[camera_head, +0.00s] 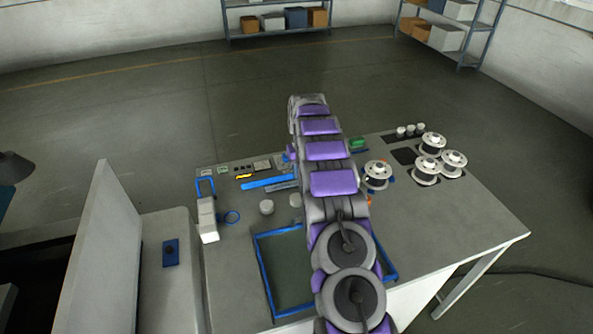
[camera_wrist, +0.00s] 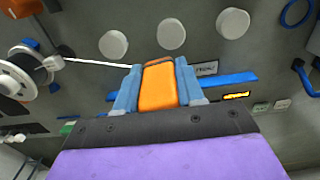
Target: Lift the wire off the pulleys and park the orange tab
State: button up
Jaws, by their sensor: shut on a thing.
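In the wrist view my gripper (camera_wrist: 159,65) has its blue fingers shut on the orange tab (camera_wrist: 158,90). A thin white wire (camera_wrist: 98,63) runs straight from a small white guide (camera_wrist: 53,63) beside the spool (camera_wrist: 17,78) to the tab. Three pale round pulleys (camera_wrist: 171,33) stand in a row beyond the fingertips, and the wire passes beside them, apart from them in this view. In the head view my arm hides the gripper and tab; one pulley (camera_head: 266,207) and the wire's spool (camera_head: 377,173) show on either side of the arm.
In the head view, a blue-framed tray (camera_head: 263,268) is at the front, several spools (camera_head: 427,170) stand at right, and a white block (camera_head: 207,222) stands at left. The bench's front right is clear.

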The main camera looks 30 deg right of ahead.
jog(key=s+d+p, duration=0.2)
jog(key=d+p, duration=0.1)
jog(key=d, duration=0.8)
dwell(0.5)
jog(key=shift+r, duration=0.15)
